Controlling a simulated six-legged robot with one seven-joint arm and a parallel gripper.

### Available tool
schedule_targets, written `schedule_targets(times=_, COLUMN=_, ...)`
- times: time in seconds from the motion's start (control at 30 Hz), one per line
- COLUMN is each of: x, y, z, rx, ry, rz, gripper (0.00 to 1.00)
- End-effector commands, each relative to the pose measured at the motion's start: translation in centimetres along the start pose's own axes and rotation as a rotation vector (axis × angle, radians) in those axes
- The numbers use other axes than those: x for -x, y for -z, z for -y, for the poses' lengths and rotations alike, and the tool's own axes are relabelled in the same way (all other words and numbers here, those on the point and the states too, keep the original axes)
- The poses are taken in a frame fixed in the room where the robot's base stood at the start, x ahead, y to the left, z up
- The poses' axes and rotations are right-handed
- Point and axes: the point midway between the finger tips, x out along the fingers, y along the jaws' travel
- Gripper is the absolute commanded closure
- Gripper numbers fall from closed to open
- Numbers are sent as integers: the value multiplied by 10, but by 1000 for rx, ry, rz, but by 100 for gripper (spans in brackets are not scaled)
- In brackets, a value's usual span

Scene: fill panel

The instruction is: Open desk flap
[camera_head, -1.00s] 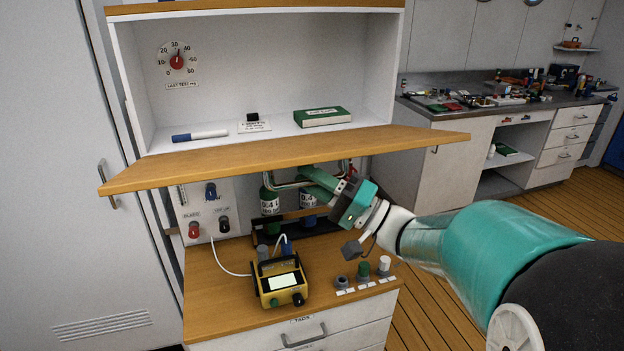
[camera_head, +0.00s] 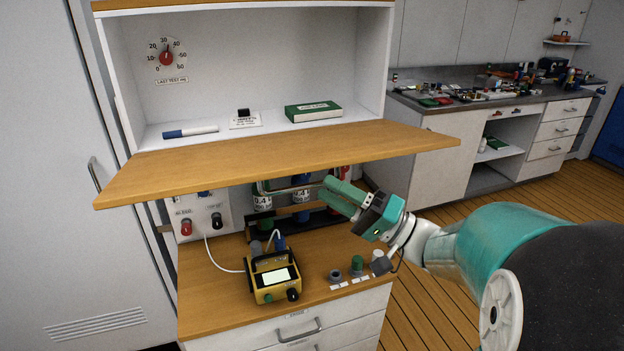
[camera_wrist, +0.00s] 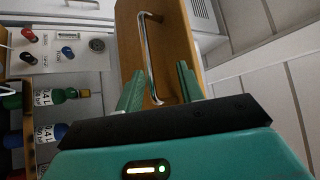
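The desk flap (camera_head: 285,158) is a wooden board jutting out below the white shelf compartment, sloping slightly. In the wrist view its wooden face (camera_wrist: 180,38) fills the middle, with a curved metal bar handle (camera_wrist: 147,50) on it. My gripper (camera_head: 328,190) is under the flap near its right part, pointing left. In the wrist view my gripper (camera_wrist: 158,72) has its two green fingers apart, and the lower end of the handle shows between them. I see nothing clamped. Whether the fingers touch the handle cannot be told.
The shelf holds a blue marker (camera_head: 190,132) and a green box (camera_head: 313,111). Below the flap stand bottles (camera_head: 302,193), a yellow meter (camera_head: 273,277) with a cable, and several knobs (camera_head: 357,264) on the desk top (camera_head: 215,310). Open floor lies to the right.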

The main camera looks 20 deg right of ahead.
Motion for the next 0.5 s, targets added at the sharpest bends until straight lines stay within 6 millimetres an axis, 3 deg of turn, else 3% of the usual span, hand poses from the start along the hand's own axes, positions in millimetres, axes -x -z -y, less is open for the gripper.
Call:
schedule_targets(times=0.2, x=48, y=2, z=1, rx=2, ry=-2, rz=-8, gripper=67)
schedule_targets(times=0.5, x=73, y=1, z=1, rx=1, ry=0, rz=-3, gripper=67)
